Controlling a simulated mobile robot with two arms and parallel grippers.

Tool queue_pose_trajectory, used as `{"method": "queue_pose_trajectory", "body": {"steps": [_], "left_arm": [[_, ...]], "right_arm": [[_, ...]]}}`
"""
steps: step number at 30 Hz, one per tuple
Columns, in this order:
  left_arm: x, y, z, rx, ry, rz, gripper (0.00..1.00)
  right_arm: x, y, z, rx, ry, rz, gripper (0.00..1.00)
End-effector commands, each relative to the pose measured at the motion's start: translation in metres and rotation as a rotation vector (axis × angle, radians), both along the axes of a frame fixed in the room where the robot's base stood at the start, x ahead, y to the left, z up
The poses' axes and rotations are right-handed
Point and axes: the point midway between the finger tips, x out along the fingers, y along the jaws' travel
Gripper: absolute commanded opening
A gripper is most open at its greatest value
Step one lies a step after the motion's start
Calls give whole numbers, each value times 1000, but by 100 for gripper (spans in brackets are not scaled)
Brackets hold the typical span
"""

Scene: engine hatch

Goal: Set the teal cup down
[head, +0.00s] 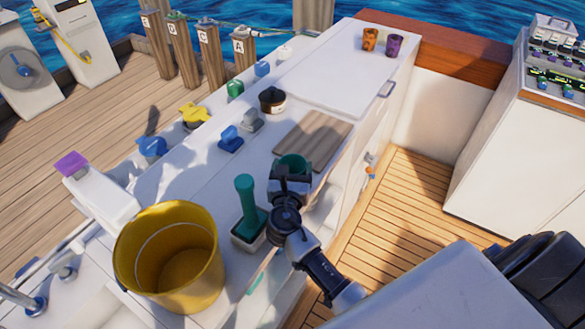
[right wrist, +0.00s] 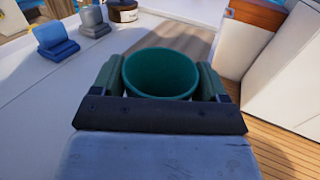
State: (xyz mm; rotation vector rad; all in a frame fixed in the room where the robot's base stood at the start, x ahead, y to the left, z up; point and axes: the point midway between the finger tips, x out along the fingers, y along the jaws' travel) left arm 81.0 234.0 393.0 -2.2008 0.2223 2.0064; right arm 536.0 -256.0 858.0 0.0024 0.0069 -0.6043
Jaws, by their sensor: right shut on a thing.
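The teal cup (head: 293,163) is between the fingers of my right gripper (head: 291,172), near the front edge of the wooden board (head: 318,141) on the white counter. In the right wrist view the teal cup (right wrist: 160,72) is upright with its open mouth showing, and the fingers of my right gripper (right wrist: 160,84) close on it from both sides. The cup's base is hidden, so I cannot tell whether it touches the surface. My left gripper is not in view.
A yellow bucket (head: 170,262) and a teal-handled tool (head: 247,208) stand left of my right arm. A brown pot (head: 272,100) is behind the board. An orange cup (head: 370,39) and a purple cup (head: 394,45) stand at the far end. The white counter (head: 335,80) beyond the board has free room.

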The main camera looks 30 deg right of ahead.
Motion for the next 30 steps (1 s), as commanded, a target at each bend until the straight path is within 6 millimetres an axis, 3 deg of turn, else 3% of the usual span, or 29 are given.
{"method": "queue_pose_trajectory", "body": {"steps": [2,3,7,17,30], "left_arm": [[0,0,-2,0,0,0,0],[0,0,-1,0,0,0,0],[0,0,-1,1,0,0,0],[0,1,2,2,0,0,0],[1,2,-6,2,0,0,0]], "right_arm": [[0,0,-4,-1,1,0,50],[0,0,-2,-1,1,0,80],[0,0,-2,-1,1,0,100],[-1,0,2,0,0,0,100],[-55,38,0,0,1,0,100]]}}
